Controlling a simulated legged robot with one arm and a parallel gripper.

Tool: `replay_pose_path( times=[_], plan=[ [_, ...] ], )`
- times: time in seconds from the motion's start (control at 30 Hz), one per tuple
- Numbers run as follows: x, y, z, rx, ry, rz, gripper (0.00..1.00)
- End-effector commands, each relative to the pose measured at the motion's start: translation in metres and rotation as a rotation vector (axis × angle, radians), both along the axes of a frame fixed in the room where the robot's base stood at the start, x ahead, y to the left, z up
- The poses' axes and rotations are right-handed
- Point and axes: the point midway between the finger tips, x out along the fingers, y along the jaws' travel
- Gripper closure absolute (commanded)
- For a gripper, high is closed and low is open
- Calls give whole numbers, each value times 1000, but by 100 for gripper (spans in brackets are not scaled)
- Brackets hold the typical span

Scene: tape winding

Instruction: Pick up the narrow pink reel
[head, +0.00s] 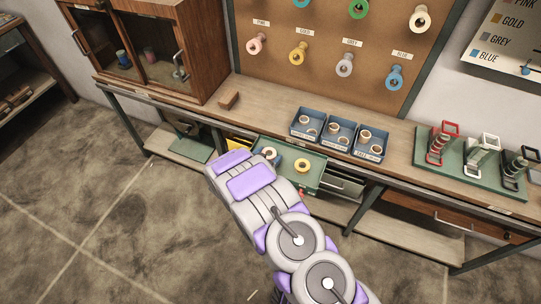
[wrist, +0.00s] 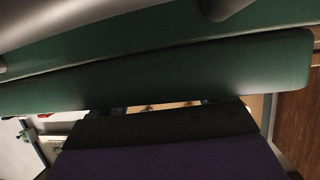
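A pale pink reel (head: 256,44) hangs on the pegboard under the PINK label, left of the gold, grey and blue ones. I cannot tell whether it is the narrow one. My arm reaches up from the bottom of the head view to the open green drawer (head: 318,176), and its far end hides the drawer's left part. My gripper's fingers are hidden there. In the wrist view a dark part of my gripper (wrist: 165,125) shows close to a long green surface (wrist: 200,70), perhaps a drawer wall. No pink reel is clear in that view.
Blue bins (head: 340,136) with rolls stand on the bench, with a green winder stand (head: 458,165) at right. A glass-fronted cabinet (head: 190,30) stands at left; the bench between is mostly clear.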

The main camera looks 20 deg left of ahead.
Motion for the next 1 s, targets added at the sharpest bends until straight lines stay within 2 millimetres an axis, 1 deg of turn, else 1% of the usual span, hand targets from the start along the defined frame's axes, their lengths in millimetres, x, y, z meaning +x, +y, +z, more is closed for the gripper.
replay_pose_path(
  times=[0.03,0.07,0.43,0.47,0.77,0.87,1.0],
  plan=[
    [0,0,0,0,0,0,27],
    [0,0,0,0,0,0,30],
    [0,-4,1,5,2,0,65],
    [0,-5,1,6,2,0,67],
    [0,-1,3,1,1,0,67],
    [0,0,8,2,0,-1,67],
    [0,-1,24,3,0,0,67]
  ],
)
